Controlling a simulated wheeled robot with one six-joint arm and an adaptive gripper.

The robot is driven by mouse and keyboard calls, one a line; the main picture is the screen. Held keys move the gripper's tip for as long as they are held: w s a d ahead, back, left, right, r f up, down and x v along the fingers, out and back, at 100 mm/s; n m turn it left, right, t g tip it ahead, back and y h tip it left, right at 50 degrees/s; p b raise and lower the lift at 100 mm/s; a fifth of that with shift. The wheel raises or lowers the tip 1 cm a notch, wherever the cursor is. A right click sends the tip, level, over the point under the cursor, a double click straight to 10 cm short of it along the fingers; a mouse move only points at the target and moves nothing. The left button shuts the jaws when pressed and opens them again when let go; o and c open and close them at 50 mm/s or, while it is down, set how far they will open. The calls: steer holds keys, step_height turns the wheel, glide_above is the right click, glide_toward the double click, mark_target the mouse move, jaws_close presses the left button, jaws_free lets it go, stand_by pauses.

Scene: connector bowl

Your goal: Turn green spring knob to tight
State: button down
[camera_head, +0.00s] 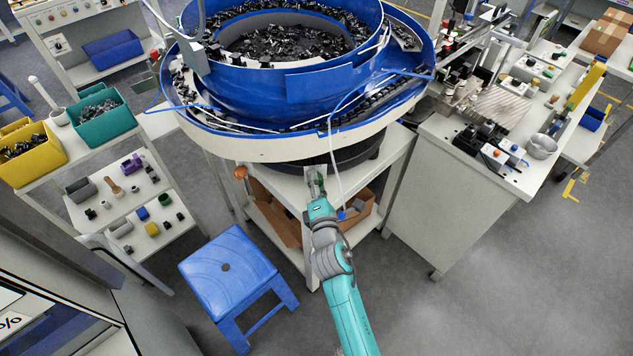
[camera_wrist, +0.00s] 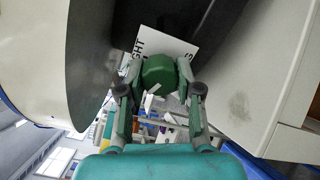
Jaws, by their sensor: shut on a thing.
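The green knob (camera_wrist: 157,72) shows in the wrist view, in front of a white label plate (camera_wrist: 150,42) with dark letters, partly covered. The letters "GHT" can be read at the plate's left side. A light pointer mark shows at the knob's lower edge. My gripper (camera_wrist: 158,80) has one finger on each side of the knob and is shut on it. In the head view my gripper (camera_head: 316,183) reaches the space under the rim of the blue bowl feeder (camera_head: 262,130), and the knob is too small to make out clearly there.
A white stand (camera_head: 392,170) carries the bowl, with cardboard boxes (camera_head: 275,215) on its shelf. A blue stool (camera_head: 228,268) stands left of my arm. An orange knob (camera_head: 240,173) sits left under the rim. A white workbench (camera_head: 470,190) is at right. The floor at lower right is clear.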

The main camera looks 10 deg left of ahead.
steer(key=m, duration=1.3)
steer(key=shift+m, duration=0.4)
stand_by(0.3)
steer(key=c, duration=0.8)
jaws_free()
steer(key=shift+r, duration=0.1)
steer(key=v, duration=1.2)
